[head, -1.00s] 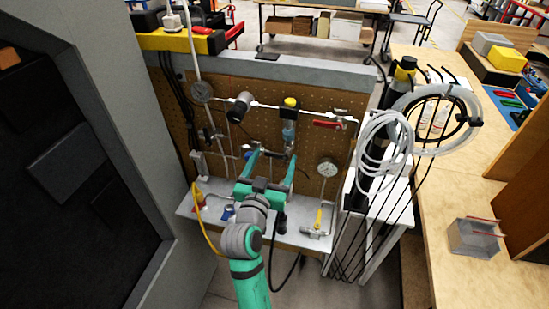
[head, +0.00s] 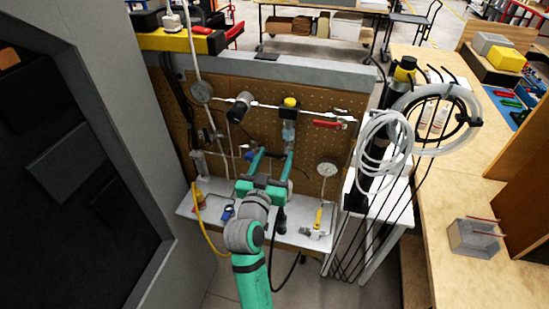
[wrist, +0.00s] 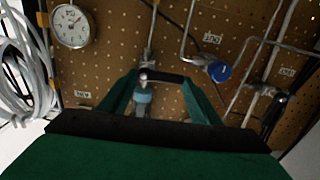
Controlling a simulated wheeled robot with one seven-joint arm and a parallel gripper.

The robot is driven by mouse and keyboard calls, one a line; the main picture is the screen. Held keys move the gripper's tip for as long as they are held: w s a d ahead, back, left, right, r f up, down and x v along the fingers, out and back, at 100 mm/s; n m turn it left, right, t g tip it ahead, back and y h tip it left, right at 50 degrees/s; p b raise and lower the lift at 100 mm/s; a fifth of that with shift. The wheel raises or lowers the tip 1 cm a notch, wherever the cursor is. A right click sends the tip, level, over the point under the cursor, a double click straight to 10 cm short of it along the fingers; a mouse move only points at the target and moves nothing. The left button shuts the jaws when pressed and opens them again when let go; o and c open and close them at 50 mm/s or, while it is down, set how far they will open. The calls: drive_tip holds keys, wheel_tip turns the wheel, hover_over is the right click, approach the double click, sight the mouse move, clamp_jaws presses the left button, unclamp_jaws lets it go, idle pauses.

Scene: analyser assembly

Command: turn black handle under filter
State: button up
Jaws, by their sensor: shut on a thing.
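The filter (head: 289,131) hangs on the pegboard under a yellow-topped black regulator in the head view. Its pale blue bowl (wrist: 142,97) shows between my fingers in the wrist view. The black handle (wrist: 166,76) lies crosswise beside the bowl, between my fingertips. My gripper (head: 273,154) reaches to the board just below the filter, its green fingers apart by the handle's length and shut on its ends; it also shows in the wrist view (wrist: 164,79). In the head view the handle is too small and covered to make out.
A pressure gauge (head: 327,167) and red-handled valve (head: 329,124) are right of my gripper. A blue knob (wrist: 219,71) and thin pipes lie close by in the wrist view. A white shelf (head: 262,232) runs below. Coiled hoses (head: 385,140) hang at right.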

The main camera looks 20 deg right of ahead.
drive_tip(key=n, duration=0.3)
drive_tip(key=shift+w+a+f, duration=0.1)
drive_tip(key=shift+f, duration=0.25)
drive_tip(key=shift+s+d+f+n, duration=0.25)
drive_tip(key=shift+f+n, duration=0.15)
drive_tip(key=shift+n, duration=2)
drive_tip(key=shift+s+d+f+n, duration=0.15)
drive_tip(key=shift+f+n, duration=0.25)
drive_tip(key=shift+n, duration=2)
drive_tip(key=shift+s+d+f+n, duration=0.15)
drive_tip(key=shift+d+f+n, duration=0.2)
drive_tip(key=shift+n, duration=2.05)
drive_tip(key=shift+f, duration=0.1)
drive_tip(key=o, duration=1)
drive_tip(key=shift+o, duration=0.2)
drive_tip(key=v, duration=1.1)
